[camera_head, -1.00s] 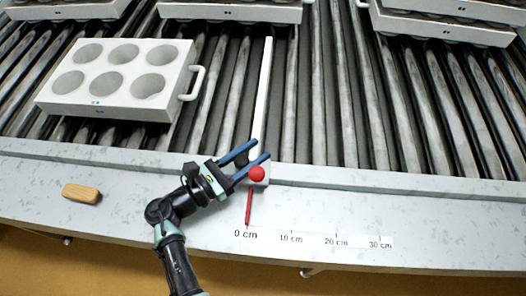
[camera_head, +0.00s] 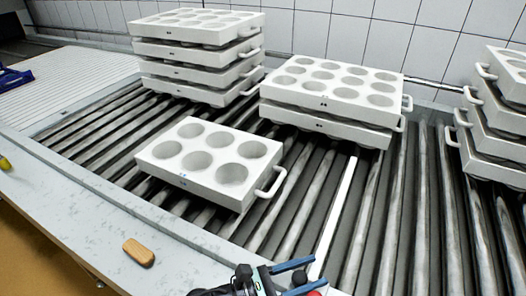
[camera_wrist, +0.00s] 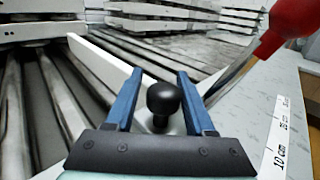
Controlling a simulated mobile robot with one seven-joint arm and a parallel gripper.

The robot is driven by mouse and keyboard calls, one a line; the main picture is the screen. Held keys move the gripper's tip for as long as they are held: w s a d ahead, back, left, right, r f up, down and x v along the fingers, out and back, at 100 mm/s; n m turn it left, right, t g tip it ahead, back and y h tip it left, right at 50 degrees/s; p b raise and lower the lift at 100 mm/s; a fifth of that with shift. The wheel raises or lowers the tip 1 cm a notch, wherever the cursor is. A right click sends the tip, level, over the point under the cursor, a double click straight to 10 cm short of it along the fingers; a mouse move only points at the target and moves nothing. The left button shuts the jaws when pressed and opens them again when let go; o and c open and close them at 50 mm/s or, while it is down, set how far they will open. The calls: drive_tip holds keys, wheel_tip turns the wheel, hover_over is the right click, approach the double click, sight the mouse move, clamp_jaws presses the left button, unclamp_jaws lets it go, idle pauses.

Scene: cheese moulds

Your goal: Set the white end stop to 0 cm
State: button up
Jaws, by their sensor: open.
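The white end stop (camera_head: 335,215) is a long bar lying along the rollers, and its near end runs out of sight behind my gripper. It also shows at the left in the wrist view (camera_wrist: 100,65). My gripper (camera_head: 312,272) is open at the bottom of the head view. In the wrist view its two blue fingers stand either side of a black knob (camera_wrist: 163,98), with gaps showing. A red ball (camera_head: 314,293) is cut off by the lower edge. The scale (camera_wrist: 280,137) shows 10 cm and higher marks; its 0 cm mark is out of view now.
A white six-hole mould (camera_head: 165,170) with a side handle lies on the rollers left of the bar. Stacked moulds stand behind (camera_head: 330,102), at the back left (camera_head: 195,74) and at the right (camera_head: 490,125). A wooden block (camera_head: 138,252) lies on the front ledge.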

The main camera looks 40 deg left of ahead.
drive_tip(key=v, duration=1.2)
drive_tip(key=shift+s+a, duration=0.15)
drive_tip(key=shift+s, duration=0.1)
